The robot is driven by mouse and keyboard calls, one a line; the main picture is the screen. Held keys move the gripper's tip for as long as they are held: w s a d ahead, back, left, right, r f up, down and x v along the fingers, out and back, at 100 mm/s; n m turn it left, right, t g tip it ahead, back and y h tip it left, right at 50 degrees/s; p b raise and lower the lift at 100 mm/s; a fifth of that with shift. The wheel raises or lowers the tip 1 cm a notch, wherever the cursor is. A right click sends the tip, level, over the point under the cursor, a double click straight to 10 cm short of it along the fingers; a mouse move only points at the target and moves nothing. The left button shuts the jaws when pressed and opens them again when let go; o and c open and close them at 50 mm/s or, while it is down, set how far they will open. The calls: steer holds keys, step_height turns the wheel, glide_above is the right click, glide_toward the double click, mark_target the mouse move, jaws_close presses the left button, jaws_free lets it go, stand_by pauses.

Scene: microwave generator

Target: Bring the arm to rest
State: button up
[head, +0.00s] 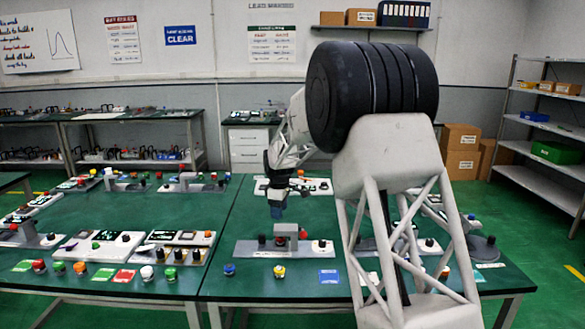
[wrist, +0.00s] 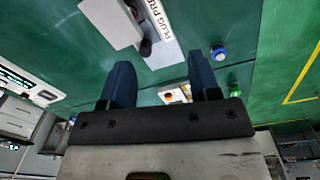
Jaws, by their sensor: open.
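My gripper (head: 279,203) hangs above the green table (head: 225,192), fingers pointing down, behind a grey board (head: 255,248) with a small upright block and black knobs. In the wrist view, the two dark blue fingers of my gripper (wrist: 163,82) stand apart with nothing held between them. A small white piece with orange (wrist: 174,95) shows in the gap, farther off on the table. My large arm link hides part of the right table in the head view.
A blue button (head: 229,269) and a yellow button (head: 279,271) stand near the front edge, beside a blue card (head: 328,276). Several boards with knobs crowd the left side. Metal shelves (head: 540,125) stand at right.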

steer(key=s+d+r+m, duration=0.2)
steer(key=s+d+r, duration=0.3)
steer(key=s, duration=0.5)
steer(key=s+d+r+m+t, duration=0.1)
steer(key=s+d+r+m, duration=0.3)
steer(key=s, duration=0.5)
steer(key=s+d+r+m, duration=0.1)
steer(key=s+d+r, duration=0.55)
steer(key=s, duration=0.35)
steer(key=s+d+f+m, duration=0.1)
steer(key=s+d+m, duration=0.1)
steer(key=s, duration=0.9)
steer(key=s+d+f+m, duration=0.2)
steer(key=s+d+m, duration=0.1)
steer(key=s, duration=0.8)
steer(key=s+d+f+m+t, duration=0.1)
steer(key=s+d+m, duration=0.1)
steer(key=s, duration=0.9)
steer(key=shift+s+d+f+m, duration=0.25)
steer(key=shift+d+f+m, duration=0.15)
steer(key=shift+m, duration=0.2)
